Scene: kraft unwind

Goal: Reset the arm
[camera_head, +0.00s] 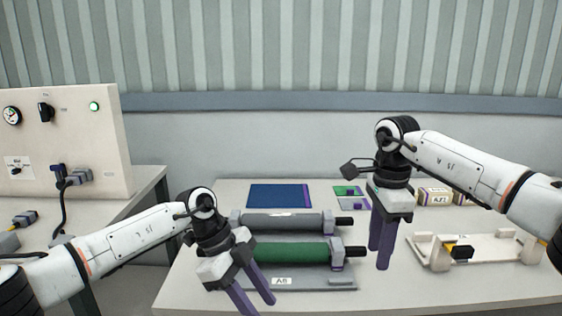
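My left gripper (256,306) comes in from the left, over the front of the table. Its two purple fingers point down, spread apart, with nothing between them. It hides the left end of the green roller. My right gripper (381,262) hangs over the table between the rollers and the white cradle. Its purple fingers point down and appear almost side on. A narrow gap shows between them, but I cannot tell how far apart they are. I see nothing held in it.
A grey roller (283,223) and a green roller (290,252) lie on a grey stand (315,284). A white cradle (490,247) stands at right, with small boxes (435,196) behind it. A blue mat (279,195) lies at the back. A control panel (70,130) stands at left.

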